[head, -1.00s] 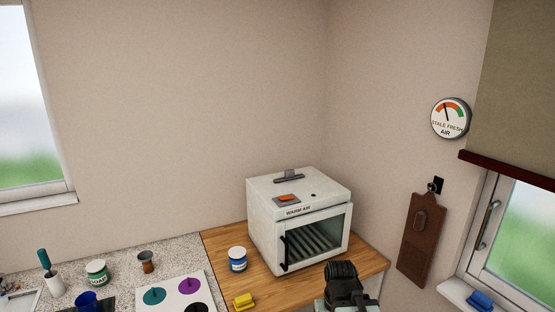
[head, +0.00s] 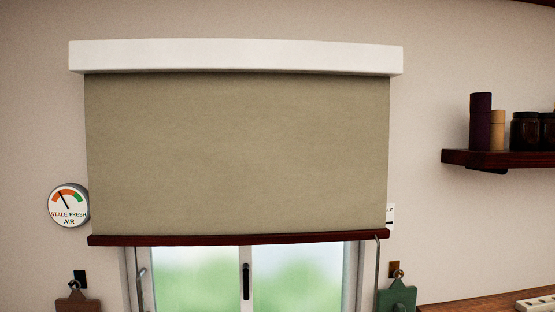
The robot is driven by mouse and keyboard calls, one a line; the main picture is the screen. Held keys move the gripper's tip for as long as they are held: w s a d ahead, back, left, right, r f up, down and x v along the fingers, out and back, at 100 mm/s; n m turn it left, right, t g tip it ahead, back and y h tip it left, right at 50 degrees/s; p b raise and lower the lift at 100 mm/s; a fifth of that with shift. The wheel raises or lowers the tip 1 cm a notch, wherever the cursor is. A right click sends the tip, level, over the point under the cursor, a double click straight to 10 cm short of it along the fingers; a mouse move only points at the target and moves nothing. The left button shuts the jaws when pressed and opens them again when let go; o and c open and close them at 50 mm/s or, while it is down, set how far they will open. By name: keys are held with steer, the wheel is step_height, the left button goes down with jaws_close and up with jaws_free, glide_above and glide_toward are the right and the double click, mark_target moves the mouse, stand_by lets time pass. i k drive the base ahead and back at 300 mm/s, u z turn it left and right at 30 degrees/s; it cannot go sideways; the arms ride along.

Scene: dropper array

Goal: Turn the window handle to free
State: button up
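The window (head: 190,275) shows below a lowered beige blind, at the bottom of the head view. A dark upright handle (head: 246,281) sits on its middle frame bar. A grey metal bar handle (head: 141,288) stands at the window's left side. The lower part of the window is cut off by the picture edge. My gripper is not in view.
The blind (head: 235,150) covers the upper window and ends in a dark red bar (head: 235,239). An air gauge (head: 69,205) hangs left, its needle in the orange part. A shelf with jars (head: 500,159) is at right. A green board (head: 397,296) hangs right of the window.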

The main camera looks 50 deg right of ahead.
mark_target(245, 284)
steer(key=z, duration=1.3)
